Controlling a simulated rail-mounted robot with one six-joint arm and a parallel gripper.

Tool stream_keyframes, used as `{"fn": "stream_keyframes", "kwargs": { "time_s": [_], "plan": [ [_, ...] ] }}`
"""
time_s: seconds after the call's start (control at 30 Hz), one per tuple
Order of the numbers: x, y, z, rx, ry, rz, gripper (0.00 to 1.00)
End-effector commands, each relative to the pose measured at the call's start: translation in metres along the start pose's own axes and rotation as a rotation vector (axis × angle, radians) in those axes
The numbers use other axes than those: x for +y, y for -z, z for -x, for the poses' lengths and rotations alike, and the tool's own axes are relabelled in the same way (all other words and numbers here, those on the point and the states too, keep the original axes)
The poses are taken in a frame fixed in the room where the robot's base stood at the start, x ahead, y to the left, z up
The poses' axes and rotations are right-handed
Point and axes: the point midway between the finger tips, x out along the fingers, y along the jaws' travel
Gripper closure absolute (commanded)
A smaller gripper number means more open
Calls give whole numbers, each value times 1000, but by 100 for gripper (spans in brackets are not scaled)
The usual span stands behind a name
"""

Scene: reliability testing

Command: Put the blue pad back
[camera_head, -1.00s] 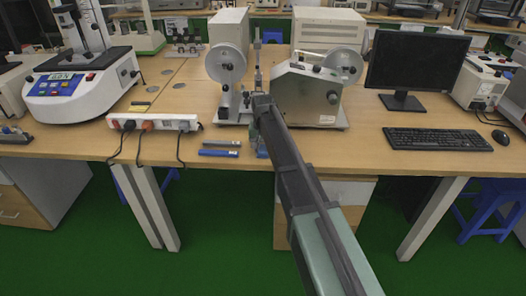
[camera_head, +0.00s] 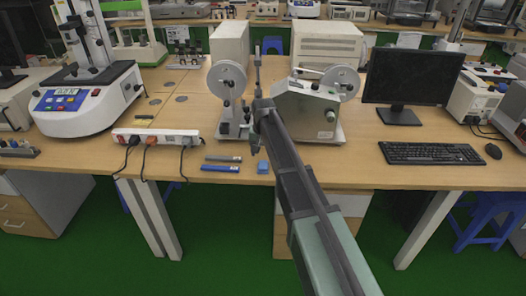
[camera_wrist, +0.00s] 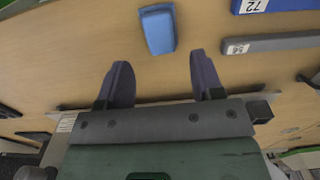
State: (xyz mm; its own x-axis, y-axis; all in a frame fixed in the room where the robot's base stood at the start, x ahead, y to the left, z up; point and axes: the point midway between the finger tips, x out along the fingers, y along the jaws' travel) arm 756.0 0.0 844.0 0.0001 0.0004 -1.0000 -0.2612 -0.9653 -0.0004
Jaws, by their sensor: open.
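The small blue pad (camera_head: 263,166) lies on the wooden table near its front edge, right of two labelled bars. In the wrist view the pad (camera_wrist: 157,30) lies beyond my fingertips, roughly in line with the gap between them. My gripper (camera_wrist: 160,78) is open with nothing between its two dark fingers, and is apart from the pad. In the head view my gripper (camera_head: 256,143) is just behind the pad and partly hidden by my arm.
A long blue bar (camera_head: 220,169) and a grey bar (camera_head: 223,158) lie left of the pad. A power strip (camera_head: 156,136) is farther left. The test machine with white reels (camera_head: 228,81) stands behind my gripper. A keyboard (camera_head: 430,153) lies to the right.

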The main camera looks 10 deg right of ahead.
Motion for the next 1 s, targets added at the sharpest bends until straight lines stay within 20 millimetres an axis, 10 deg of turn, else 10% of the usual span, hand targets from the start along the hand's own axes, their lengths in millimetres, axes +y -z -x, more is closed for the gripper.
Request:
{"fn": "stream_keyframes", "kwargs": {
  "time_s": [0.13, 0.43, 0.73, 0.83, 1.0],
  "plan": [
    [0, 0, 52, 0, 0, 0, 39],
    [3, -12, 62, 0, 0, 7, 39],
    [68, -249, 61, 0, -1, 209, 39],
    [78, -288, 61, 0, -1, 254, 39],
    [78, -289, 61, 0, -1, 267, 39]
  ]
}}
